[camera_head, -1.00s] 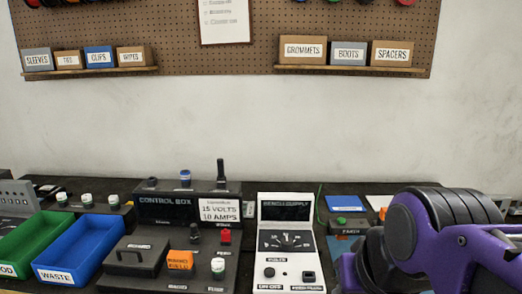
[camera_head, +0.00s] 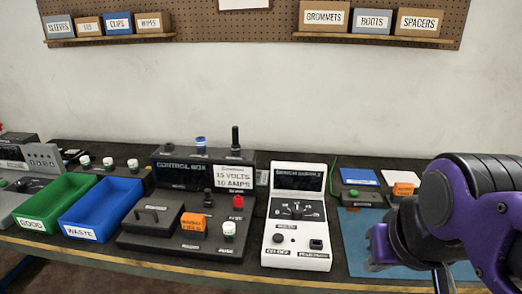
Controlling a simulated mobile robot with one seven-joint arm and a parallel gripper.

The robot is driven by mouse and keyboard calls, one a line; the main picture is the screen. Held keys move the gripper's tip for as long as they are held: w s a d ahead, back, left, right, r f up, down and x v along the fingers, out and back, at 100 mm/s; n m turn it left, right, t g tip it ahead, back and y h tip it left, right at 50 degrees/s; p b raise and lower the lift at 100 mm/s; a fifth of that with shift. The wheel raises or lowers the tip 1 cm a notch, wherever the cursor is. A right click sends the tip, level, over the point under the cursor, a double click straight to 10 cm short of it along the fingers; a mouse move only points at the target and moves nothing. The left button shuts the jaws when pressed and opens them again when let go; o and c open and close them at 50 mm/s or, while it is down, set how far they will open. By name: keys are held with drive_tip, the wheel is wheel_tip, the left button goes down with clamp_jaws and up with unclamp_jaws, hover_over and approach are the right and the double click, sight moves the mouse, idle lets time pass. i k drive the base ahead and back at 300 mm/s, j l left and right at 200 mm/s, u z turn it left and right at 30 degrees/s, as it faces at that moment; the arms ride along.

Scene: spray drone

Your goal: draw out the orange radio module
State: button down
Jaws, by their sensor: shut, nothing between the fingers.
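An orange block (camera_head: 193,224) with dark lettering sits on the sloped front of the black control box (camera_head: 140,238), between the black handle and the red part. A second orange piece (camera_head: 403,189) lies at the right back, by the blue mat and partly close behind my arm. I cannot read the lettering on either, so I cannot tell which one is the radio module. My purple and black arm fills the right side. Nothing orange is touched by the visible arm links.
A white bench supply (camera_head: 296,245) stands right of the control box. Green (camera_head: 55,205) and blue (camera_head: 100,207) bins stand at left. A blue mat (camera_head: 362,232) lies partly under my arm. A small dark box with a green button (camera_head: 353,195) stands behind it.

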sight(189, 221)
drive_tip(key=j+z, duration=0.1)
drive_tip(key=j, duration=1.85)
drive_tip(key=k+l, duration=0.25)
drive_tip(key=i+j, duration=0.25)
drive_tip(key=i, duration=0.15)
